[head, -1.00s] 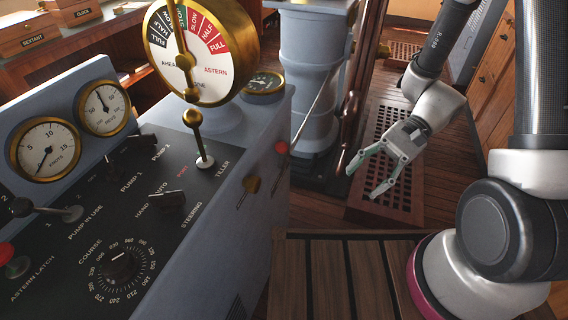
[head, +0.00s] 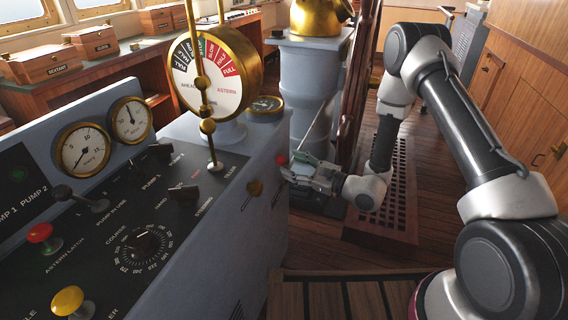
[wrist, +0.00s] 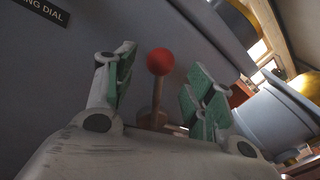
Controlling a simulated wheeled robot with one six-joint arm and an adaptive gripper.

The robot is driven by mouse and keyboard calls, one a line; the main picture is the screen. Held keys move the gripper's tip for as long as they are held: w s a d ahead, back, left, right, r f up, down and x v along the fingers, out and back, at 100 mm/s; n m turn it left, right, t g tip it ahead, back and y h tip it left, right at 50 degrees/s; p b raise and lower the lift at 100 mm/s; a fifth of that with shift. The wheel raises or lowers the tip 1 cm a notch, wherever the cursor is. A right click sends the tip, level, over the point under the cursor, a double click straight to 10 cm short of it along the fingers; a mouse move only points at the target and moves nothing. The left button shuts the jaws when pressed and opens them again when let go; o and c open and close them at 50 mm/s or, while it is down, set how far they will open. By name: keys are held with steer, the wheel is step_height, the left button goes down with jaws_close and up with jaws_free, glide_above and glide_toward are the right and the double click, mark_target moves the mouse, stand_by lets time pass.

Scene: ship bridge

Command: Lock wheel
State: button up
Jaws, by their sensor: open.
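A lever with a red ball knob (head: 281,159) sticks out at the right side of the blue-grey console. In the wrist view the red knob (wrist: 159,61) stands on a brownish stem between my two fingers, slightly beyond them. My gripper (head: 291,170) is open beside the console's right side, close to the knob. In the wrist view my gripper (wrist: 160,85) shows its green-padded fingers spread, one on each side of the lever, with no clear contact. A tall brown wooden part (head: 350,100), perhaps the wheel seen edge-on, stands behind the gripper.
The console (head: 255,215) carries gauges, switches and a brass engine telegraph (head: 215,75). A blue-grey pedestal (head: 308,85) stands behind my gripper. A wooden grating (head: 398,205) lies on the floor to the right. Wooden boxes line the desk at the back left.

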mark_target(284, 161)
steer(key=shift+x, duration=2)
jaws_close()
